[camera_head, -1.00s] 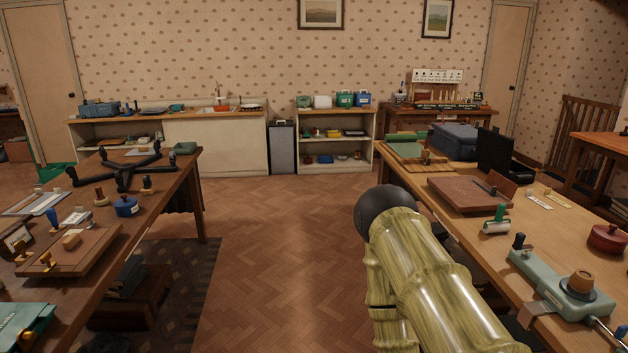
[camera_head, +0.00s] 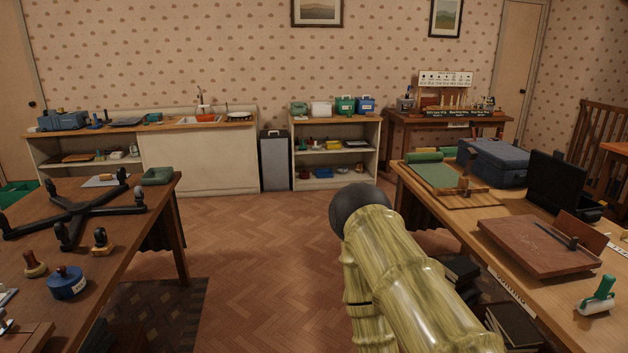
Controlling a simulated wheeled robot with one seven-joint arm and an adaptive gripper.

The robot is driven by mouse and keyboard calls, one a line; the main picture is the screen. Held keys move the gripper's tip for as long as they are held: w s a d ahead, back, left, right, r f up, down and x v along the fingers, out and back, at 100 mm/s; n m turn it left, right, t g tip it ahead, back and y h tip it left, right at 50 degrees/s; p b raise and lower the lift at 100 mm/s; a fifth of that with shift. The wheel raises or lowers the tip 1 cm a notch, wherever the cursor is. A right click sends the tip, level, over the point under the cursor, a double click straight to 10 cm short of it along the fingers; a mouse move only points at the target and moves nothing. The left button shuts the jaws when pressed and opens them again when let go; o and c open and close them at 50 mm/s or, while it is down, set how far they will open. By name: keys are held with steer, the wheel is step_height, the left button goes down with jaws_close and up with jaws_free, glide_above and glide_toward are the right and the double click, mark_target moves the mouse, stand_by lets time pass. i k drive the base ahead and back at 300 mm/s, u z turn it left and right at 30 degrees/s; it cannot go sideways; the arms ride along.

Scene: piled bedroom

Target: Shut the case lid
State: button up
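A black case stands open on the right-hand table, its lid (camera_head: 556,183) raised nearly upright. Its low base shows only in part to the right of the lid (camera_head: 592,211). A closed-looking blue-grey suitcase (camera_head: 495,163) lies just behind and left of it. My yellow-green arm reaches up from the bottom middle and ends in view at a dark round joint. The arm is left of the right-hand table, well apart from the case. My gripper is not in view.
On the right-hand table, a brown board (camera_head: 535,248) and a green roller tool (camera_head: 597,298) lie nearer me; a green mat (camera_head: 437,176) lies farther back. The left table (camera_head: 110,235) carries a black cross-shaped frame (camera_head: 75,207). Parquet floor (camera_head: 250,250) is clear between the tables.

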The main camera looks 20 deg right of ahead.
mark_target(559, 179)
steer(key=z, duration=0.15)
steer(key=i, duration=1.6)
steer(key=z, duration=1)
steer(key=i, duration=1.05)
steer(key=z, duration=1.65)
steer(key=i, duration=0.85)
steer(key=z, duration=0.45)
